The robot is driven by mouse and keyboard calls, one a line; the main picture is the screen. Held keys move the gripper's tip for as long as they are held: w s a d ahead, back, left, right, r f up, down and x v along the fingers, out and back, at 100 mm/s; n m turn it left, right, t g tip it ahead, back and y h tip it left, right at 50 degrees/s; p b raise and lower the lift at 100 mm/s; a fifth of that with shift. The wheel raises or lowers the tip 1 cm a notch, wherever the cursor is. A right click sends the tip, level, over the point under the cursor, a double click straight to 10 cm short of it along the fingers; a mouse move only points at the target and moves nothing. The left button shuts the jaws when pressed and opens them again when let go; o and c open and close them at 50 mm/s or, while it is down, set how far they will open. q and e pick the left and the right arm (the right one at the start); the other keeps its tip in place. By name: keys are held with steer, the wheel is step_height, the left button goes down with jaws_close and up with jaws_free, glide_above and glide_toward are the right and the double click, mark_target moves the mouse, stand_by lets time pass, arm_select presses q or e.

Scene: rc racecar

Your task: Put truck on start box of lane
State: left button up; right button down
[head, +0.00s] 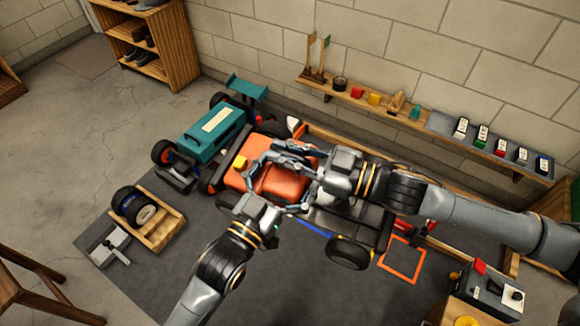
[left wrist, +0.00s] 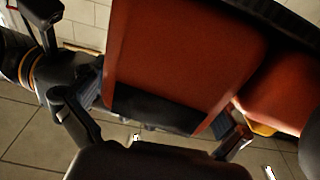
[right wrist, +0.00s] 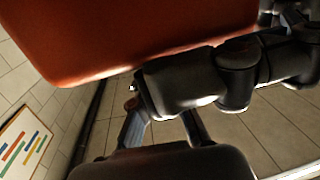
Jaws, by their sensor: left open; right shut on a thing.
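The truck (head: 290,186), orange-red with a black rear part and thick black wheels, is in the middle of the head view. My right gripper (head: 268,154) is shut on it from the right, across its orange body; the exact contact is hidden. My left gripper (head: 280,199) is open at the truck's near side, its fingers close to the orange body. The orange body fills much of the left wrist view (left wrist: 180,55) and the right wrist view (right wrist: 120,35). The start box (head: 402,260) is an orange square outline on the dark mat, right of the truck.
A teal winged car (head: 212,135) stands close left of the truck. A wooden tray (head: 165,232) with wheels lies at left. A grey control box (head: 490,292) is at lower right. A wall shelf (head: 340,95) holds small items. Open mat lies in front.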

arm_select(q)
steer(key=shift+w+d, duration=0.1)
steer(key=shift+w, duration=0.05)
arm_select(e)
steer(key=shift+r, duration=0.25)
arm_select(q)
steer(key=shift+c, duration=0.4)
steer(key=c, duration=1.4)
steer(key=shift+r, duration=0.35)
steer(key=shift+c, duration=1.1)
arm_select(e)
steer(key=c, duration=1.6)
jaws_free()
steer(key=shift+c, duration=0.2)
arm_select(q)
steer(key=shift+c, duration=0.3)
arm_select(e)
steer(key=o, duration=0.3)
steer(key=shift+f, duration=0.15)
steer(key=shift+o, duration=0.2)
